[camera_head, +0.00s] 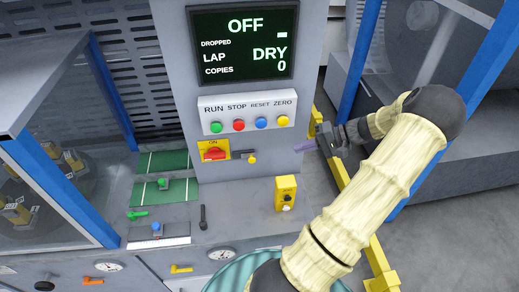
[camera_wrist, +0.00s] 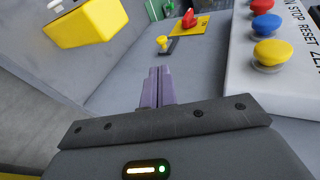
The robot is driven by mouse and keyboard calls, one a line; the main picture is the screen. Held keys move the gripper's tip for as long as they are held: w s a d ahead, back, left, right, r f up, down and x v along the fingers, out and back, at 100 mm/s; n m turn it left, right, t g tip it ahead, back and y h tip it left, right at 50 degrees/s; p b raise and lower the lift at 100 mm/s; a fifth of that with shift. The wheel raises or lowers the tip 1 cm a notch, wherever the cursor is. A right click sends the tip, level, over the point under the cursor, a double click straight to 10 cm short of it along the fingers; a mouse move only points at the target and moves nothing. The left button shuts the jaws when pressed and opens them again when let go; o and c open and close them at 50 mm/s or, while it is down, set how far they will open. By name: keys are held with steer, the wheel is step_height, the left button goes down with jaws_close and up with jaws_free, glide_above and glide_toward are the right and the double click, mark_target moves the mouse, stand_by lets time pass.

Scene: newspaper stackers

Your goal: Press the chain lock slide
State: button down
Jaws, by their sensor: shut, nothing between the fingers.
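A small yellow knob (camera_head: 252,160) sits at the right end of a short dark slide bar on the grey console front, right of the red rotary switch (camera_head: 215,154) on its yellow plate. No label names it as the chain lock slide. The yellow knob (camera_wrist: 163,41) also shows in the wrist view, ahead of my fingertips. My gripper (camera_head: 300,147) is shut and empty, in front of the right side of the console, apart from the knob. Its two purple fingers (camera_wrist: 158,84) lie together in the wrist view.
A button strip (camera_head: 247,112) with green, red, blue and yellow buttons is above the knob. The display (camera_head: 243,44) reads OFF, DRY and 0. A yellow box (camera_head: 286,192) stands below right. A yellow rail (camera_head: 334,160) runs beside my arm.

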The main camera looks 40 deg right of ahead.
steer(key=shift+d+r, duration=0.1)
steer(key=shift+d, duration=0.1)
steer(key=shift+a, duration=0.1)
steer(key=p+x, duration=0.6)
steer(key=x, duration=0.7)
steer(key=shift+w+a, duration=0.25)
steer(key=shift+w, duration=0.05)
